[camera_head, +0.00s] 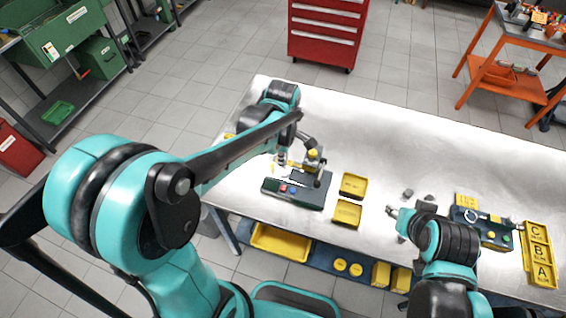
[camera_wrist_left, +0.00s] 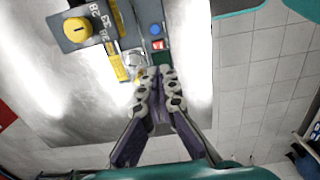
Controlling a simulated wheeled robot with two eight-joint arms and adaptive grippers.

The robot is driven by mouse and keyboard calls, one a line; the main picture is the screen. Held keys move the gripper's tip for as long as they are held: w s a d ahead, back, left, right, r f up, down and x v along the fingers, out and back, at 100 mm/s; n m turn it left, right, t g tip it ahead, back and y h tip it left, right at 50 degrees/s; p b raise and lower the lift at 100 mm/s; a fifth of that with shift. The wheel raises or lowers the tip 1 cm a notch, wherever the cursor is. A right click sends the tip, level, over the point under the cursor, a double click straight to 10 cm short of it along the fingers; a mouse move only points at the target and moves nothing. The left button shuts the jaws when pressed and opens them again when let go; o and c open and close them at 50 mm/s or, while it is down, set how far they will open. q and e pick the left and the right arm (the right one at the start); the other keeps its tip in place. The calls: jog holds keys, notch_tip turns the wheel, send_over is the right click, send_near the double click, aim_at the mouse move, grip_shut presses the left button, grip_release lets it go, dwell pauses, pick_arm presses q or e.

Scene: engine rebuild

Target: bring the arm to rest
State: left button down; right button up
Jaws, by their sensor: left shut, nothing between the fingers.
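My left gripper (camera_head: 283,160) is over the steel-topped workbench (camera_head: 385,130), beside the dark device (camera_head: 312,196) with red and blue buttons. In the left wrist view its fingertips (camera_wrist_left: 159,72) are together with nothing between them. They lie just below the red and blue buttons (camera_wrist_left: 157,37) in the picture; I cannot tell whether they touch anything. My right gripper (camera_head: 400,216) is low over the bench's right half, partly hidden by its own wrist. Its finger opening does not show clearly.
Two yellow trays (camera_head: 347,213) stand right of the device. Small grey parts (camera_head: 408,193) lie near the right gripper. Yellow bins marked A, B and C (camera_head: 539,252) line the right end. In the left wrist view, a yellow dial (camera_wrist_left: 76,29) sits at upper left.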

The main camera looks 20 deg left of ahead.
dwell(0.4)
pick_arm(q)
jog(key=s+a+f+m+t+b, duration=0.1)
jog(key=s+f+m+t+b, duration=0.2)
jog(key=s+m+b, duration=0.2)
jog(key=s+a+f+m+t+b, duration=0.2)
jog(key=m+b, duration=0.5)
jog(key=m, duration=0.5)
jog(key=s+f+t, duration=0.1)
jog(key=s+t, duration=0.1)
jog(key=s, duration=0.1)
jog(key=shift+s+m+b, duration=0.2)
jog(key=shift+m+b, duration=0.1)
jog(key=shift+r, duration=0.1)
